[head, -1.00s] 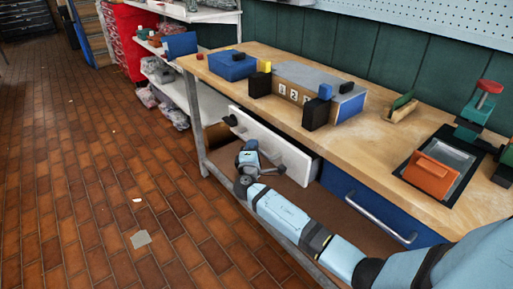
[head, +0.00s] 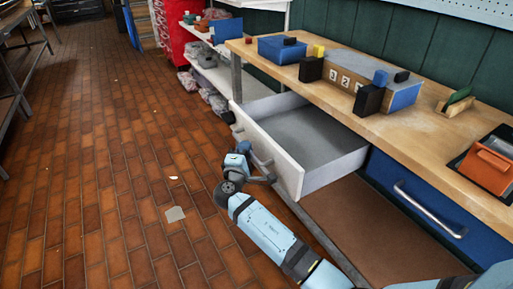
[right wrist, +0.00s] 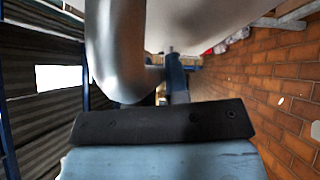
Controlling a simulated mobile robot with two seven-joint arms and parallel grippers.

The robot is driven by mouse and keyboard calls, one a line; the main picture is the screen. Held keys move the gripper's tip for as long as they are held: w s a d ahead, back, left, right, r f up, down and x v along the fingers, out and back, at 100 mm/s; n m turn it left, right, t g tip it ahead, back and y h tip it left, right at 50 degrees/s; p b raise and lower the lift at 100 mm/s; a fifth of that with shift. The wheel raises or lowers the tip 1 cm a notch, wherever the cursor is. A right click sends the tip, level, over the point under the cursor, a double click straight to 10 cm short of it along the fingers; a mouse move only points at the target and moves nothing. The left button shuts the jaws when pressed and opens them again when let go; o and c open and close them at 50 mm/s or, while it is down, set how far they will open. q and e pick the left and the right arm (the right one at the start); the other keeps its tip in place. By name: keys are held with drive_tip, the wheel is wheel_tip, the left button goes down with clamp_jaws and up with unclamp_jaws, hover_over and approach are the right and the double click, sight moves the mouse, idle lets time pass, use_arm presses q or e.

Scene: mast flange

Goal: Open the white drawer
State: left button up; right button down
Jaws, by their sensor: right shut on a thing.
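The white drawer (head: 272,156) under the left part of the workbench is pulled well out, and its grey inside (head: 310,135) looks empty. My right gripper (head: 262,172) is at the drawer's front, shut on its handle. In the right wrist view the curved metal handle (right wrist: 118,60) fills the upper middle, close against my gripper (right wrist: 165,95). The white drawer front (right wrist: 205,20) shows beyond it. My right arm comes in from the bottom of the head view. My left gripper does not show.
A blue drawer (head: 420,205) with a silver handle is shut at the right. The wooden benchtop (head: 400,125) holds a blue box (head: 281,50), a numbered block unit (head: 345,75) and an orange bin (head: 488,166). The brick floor (head: 110,190) at left is mostly clear.

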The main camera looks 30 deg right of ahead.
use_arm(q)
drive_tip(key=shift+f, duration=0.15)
use_arm(e)
drive_tip(key=shift+a, duration=0.3)
drive_tip(key=c, duration=1.1)
unclamp_jaws()
